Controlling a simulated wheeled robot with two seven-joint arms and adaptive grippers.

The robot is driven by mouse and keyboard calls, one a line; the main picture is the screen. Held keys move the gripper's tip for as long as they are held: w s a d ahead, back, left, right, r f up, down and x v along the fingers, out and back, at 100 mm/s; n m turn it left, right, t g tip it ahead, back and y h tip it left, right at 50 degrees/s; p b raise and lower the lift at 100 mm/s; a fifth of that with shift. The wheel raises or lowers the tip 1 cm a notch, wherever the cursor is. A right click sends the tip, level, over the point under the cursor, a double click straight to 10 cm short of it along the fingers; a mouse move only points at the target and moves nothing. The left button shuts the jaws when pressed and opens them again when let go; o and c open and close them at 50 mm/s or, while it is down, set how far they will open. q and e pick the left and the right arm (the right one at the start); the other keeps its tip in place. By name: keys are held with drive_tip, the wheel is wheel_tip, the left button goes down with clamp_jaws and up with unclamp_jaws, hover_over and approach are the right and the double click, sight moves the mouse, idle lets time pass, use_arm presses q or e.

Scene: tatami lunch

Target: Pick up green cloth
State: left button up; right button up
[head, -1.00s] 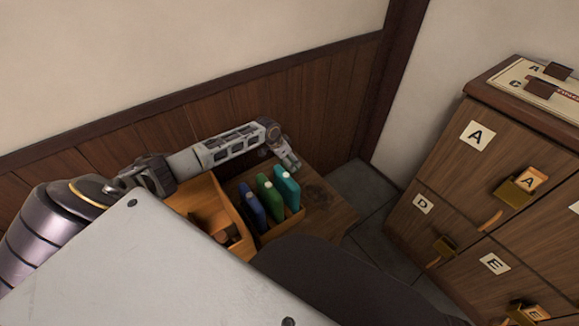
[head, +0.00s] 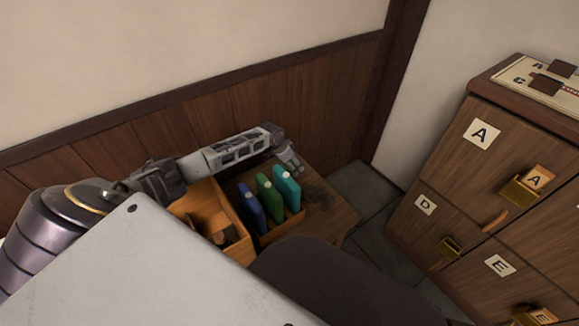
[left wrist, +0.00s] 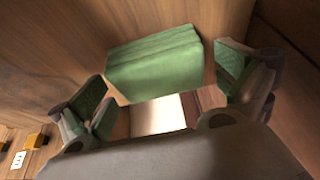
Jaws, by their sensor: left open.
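The green cloth (head: 270,198) stands upright in an orange-brown holder, between a blue cloth (head: 250,205) and a teal cloth (head: 287,188). My left gripper (head: 291,167) is at the back right of this row, just behind the teal cloth. In the left wrist view, my left gripper (left wrist: 160,92) is open, with fingers spread to either side. A folded green block (left wrist: 154,64) lies ahead between them, apart from both fingers. I cannot tell for certain which cloth it is. My right gripper is not in view.
An orange wooden box (head: 205,215) stands left of the cloths on a brown wooden table (head: 325,210). The wood-panelled wall (head: 230,110) is close behind my left arm. A lettered wooden cabinet (head: 455,180) stands at the right.

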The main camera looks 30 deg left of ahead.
use_arm(q)
drive_tip(key=c, duration=1)
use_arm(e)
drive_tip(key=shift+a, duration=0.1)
use_arm(q)
drive_tip(key=shift+r, duration=0.15)
drive_tip(key=shift+c, duration=0.2)
drive_tip(key=shift+r, duration=0.45)
wheel_tip(320, 180, up, 9)
drive_tip(key=p, duration=0.3)
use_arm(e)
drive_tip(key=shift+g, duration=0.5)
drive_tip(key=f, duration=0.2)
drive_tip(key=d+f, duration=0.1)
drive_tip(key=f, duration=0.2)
use_arm(q)
drive_tip(key=o, duration=0.3)
drive_tip(key=shift+c, duration=1.3)
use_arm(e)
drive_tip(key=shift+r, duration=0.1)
